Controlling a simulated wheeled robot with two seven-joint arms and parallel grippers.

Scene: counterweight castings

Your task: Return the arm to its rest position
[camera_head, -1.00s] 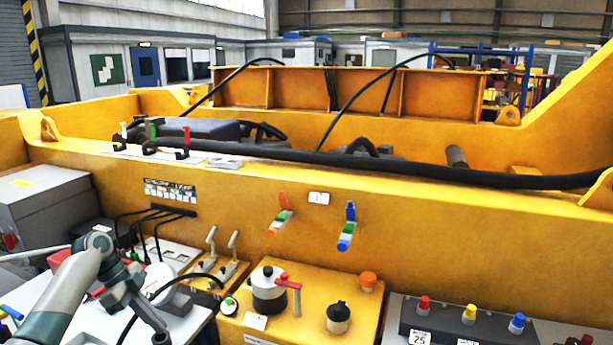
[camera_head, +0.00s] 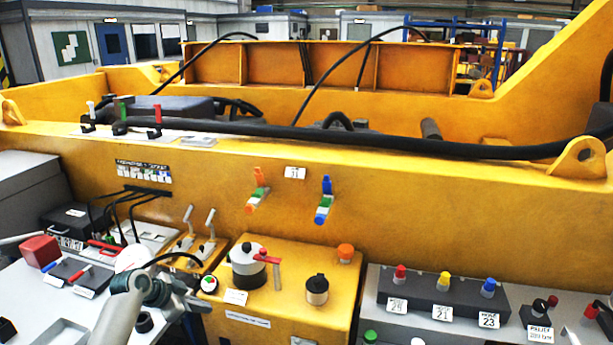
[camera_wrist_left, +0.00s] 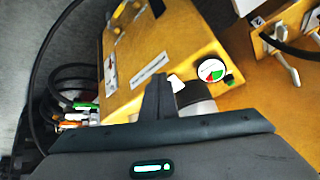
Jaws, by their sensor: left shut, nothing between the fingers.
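My left arm comes in from the lower left of the head view. Its gripper (camera_head: 192,303) is over the gap between the left white bench and the yellow box, low in front of the yellow machine frame. In the left wrist view its fingers (camera_wrist_left: 158,98) are together, with nothing seen between them. A dark and grey cylindrical part (camera_wrist_left: 195,97) shows just behind the fingers; I cannot tell whether it touches them. My right gripper is not in view.
The yellow box (camera_head: 285,315) with a white-and-black pot (camera_head: 247,270) and a black-capped jar (camera_head: 317,290) stands right of my gripper. A round gauge (camera_head: 209,284) is close to it. The left bench (camera_head: 25,285) holds a red block (camera_head: 40,250) and dark trays.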

